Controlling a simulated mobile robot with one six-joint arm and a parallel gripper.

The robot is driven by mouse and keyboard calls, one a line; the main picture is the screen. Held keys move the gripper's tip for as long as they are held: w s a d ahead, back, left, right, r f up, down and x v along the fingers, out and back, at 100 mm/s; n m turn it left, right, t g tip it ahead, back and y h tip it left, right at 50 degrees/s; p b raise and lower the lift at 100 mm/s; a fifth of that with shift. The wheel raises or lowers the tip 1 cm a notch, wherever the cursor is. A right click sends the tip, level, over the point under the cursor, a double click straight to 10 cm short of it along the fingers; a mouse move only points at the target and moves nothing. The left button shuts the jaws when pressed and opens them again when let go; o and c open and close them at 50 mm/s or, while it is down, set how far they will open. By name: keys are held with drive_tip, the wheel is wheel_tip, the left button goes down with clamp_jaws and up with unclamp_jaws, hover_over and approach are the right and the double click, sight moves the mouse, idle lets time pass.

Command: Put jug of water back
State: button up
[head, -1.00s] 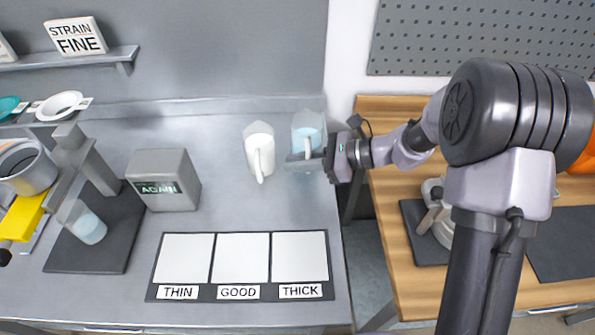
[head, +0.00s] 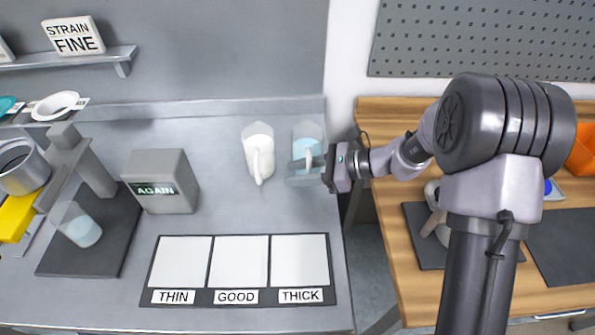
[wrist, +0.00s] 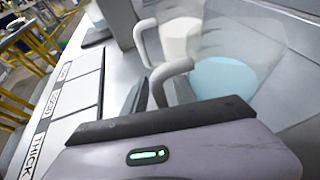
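The jug of water (head: 308,132) is a clear jug with pale blue water, upright on the grey counter near its back right corner. Its handle faces forward. My gripper (head: 300,173) is at the handle, coming in from the right, with its fingers apart. In the wrist view, the handle (wrist: 170,72) of the water jug passes between the two spread fingers (wrist: 160,95). The fingers seem clear of it; the lower end of the handle is hidden.
A jug of white liquid (head: 258,150) stands just left of the water jug. A grey box marked AGAIN (head: 160,180) and a mat with THIN, GOOD and THICK squares (head: 240,299) lie farther left and in front. The counter between is clear.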

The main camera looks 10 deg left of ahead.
drive_tip(key=shift+d+r, duration=0.15)
drive_tip(key=shift+r, duration=0.15)
drive_tip(key=s+p+v, duration=0.1)
drive_tip(key=p+v, duration=0.3)
drive_tip(key=v, duration=0.8)
drive_tip(key=s+d+r+n+t+h, duration=0.2)
drive_tip(key=s+d+r+n+h, duration=0.1)
drive_tip(key=s, duration=0.4)
drive_tip(key=s+d+r+n+t+h, duration=0.2)
drive_tip(key=s+d+r+n+h, duration=0.1)
drive_tip(key=s+r+n+h, duration=0.1)
drive_tip(key=s+d+r+n+t+h, duration=0.2)
drive_tip(key=s+d+r+n+h, duration=0.2)
drive_tip(key=s, duration=0.6)
wheel_tip(320, 180, up, 3)
drive_tip(key=shift+f+n+t+h, duration=0.2)
drive_tip(key=shift+n+t+h, duration=0.1)
drive_tip(key=shift+n, duration=0.7)
drive_tip(key=shift+s+a, duration=0.1)
